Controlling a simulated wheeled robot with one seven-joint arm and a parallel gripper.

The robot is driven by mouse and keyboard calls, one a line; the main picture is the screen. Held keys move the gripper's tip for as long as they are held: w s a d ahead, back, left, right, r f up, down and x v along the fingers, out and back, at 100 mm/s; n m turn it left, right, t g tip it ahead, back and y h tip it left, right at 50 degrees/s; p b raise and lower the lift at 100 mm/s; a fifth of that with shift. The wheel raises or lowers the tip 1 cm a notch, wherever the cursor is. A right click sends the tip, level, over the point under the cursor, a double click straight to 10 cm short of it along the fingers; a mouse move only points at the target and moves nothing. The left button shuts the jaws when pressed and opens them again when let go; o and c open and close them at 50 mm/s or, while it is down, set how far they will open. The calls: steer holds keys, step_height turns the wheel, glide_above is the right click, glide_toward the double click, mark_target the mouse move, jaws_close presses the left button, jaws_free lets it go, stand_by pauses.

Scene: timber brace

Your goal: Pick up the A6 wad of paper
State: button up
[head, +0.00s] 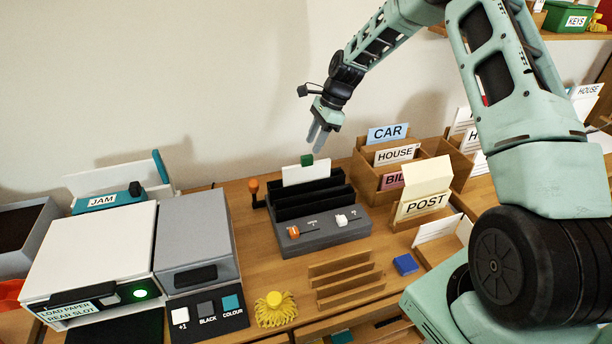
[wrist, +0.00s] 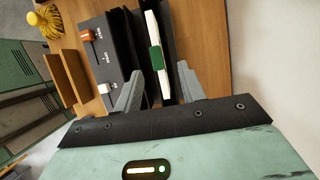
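A white wad of paper (head: 304,175) with a green band or clip stands upright in a rear slot of a grey device with black dividers (head: 312,205). I take it for the A6 wad; no size label shows on it. In the wrist view the wad (wrist: 150,32) lies between the lines of my two fingers, with its green piece (wrist: 157,58) facing me. My gripper (head: 319,145) is open and empty, just above and slightly right of the wad in the head view. The wrist view shows a gap between the fingertips (wrist: 160,87). The wad's lower part is hidden in the slot.
The device has an orange knob (head: 294,232) and a white knob (head: 341,220) in front. Wooden sorting boxes with cards, such as HOUSE (head: 397,154), and a POST box (head: 423,200) stand to the right. A printer-like machine (head: 85,250) stands left. A wooden rack (head: 345,280) lies in front.

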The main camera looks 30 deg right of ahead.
mark_target(306, 164)
steer(key=x, duration=0.4)
steer(key=shift+p, duration=0.3)
steer(key=shift+p+x, duration=0.9)
steer(key=shift+x, duration=1.7)
steer(key=shift+s, duration=0.15)
jaws_close()
